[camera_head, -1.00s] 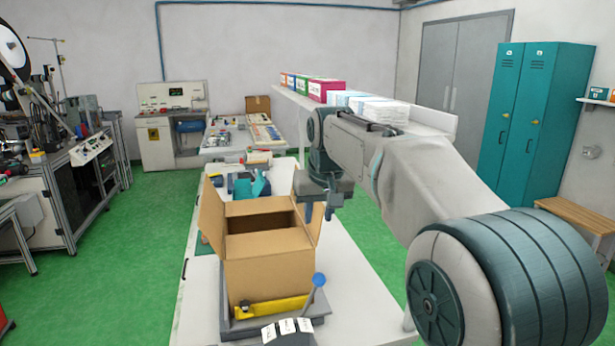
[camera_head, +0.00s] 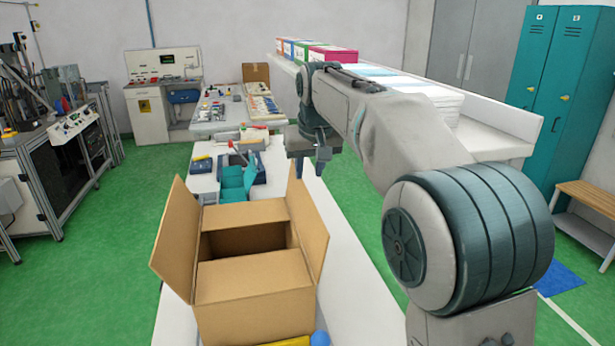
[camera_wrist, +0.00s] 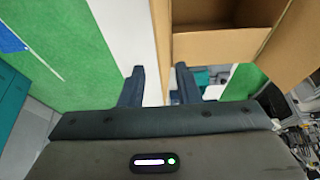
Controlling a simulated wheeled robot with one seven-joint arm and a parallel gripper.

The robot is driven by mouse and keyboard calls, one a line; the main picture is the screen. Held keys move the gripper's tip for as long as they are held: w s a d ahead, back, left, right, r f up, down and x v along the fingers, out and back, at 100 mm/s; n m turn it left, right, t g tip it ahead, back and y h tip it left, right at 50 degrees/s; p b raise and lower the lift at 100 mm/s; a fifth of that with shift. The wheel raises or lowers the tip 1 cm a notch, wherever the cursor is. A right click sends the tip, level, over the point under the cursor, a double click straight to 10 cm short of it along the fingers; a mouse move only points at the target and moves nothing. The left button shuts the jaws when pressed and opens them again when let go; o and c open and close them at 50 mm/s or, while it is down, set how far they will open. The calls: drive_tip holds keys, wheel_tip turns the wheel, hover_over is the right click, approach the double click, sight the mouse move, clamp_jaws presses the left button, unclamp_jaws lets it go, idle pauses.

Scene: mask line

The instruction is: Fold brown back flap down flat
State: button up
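The open brown cardboard box (camera_head: 255,322) stands on the white bench, its dark opening facing up. Its back flap (camera_head: 245,213) leans in over the far side of the opening; I cannot tell whether it is fully flat. The front flap (camera_head: 260,275) lies over the near side. The left flap (camera_head: 176,240) and right flap (camera_head: 308,232) stand up, splayed outward. My gripper (camera_head: 310,172) is beyond the box's back right corner, apart from it, pointing down. In the wrist view my gripper (camera_wrist: 158,88) shows two separated fingers with nothing between them, and the box (camera_wrist: 220,42) fills the upper right.
Teal bins (camera_head: 236,182) and a dark blue tray (camera_head: 255,168) sit on the bench behind the box. A white shelf (camera_head: 500,112) with colored boxes (camera_head: 332,54) and paper stacks runs along the right. The bench right of the box is bare.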

sight(307, 191)
drive_tip(key=shift+w+f, duration=0.15)
drive_tip(key=shift+w, duration=0.2)
drive_tip(key=shift+w+f, duration=0.2)
drive_tip(key=shift+f, duration=0.1)
drive_tip(key=x, duration=0.6)
drive_tip(key=shift+a+f+p, duration=0.1)
drive_tip(key=shift+f+p, duration=0.15)
drive_tip(key=shift+p, duration=0.1)
clamp_jaws()
drive_tip(key=shift+s+f, duration=0.1)
drive_tip(key=shift+f, duration=0.1)
idle(0.4)
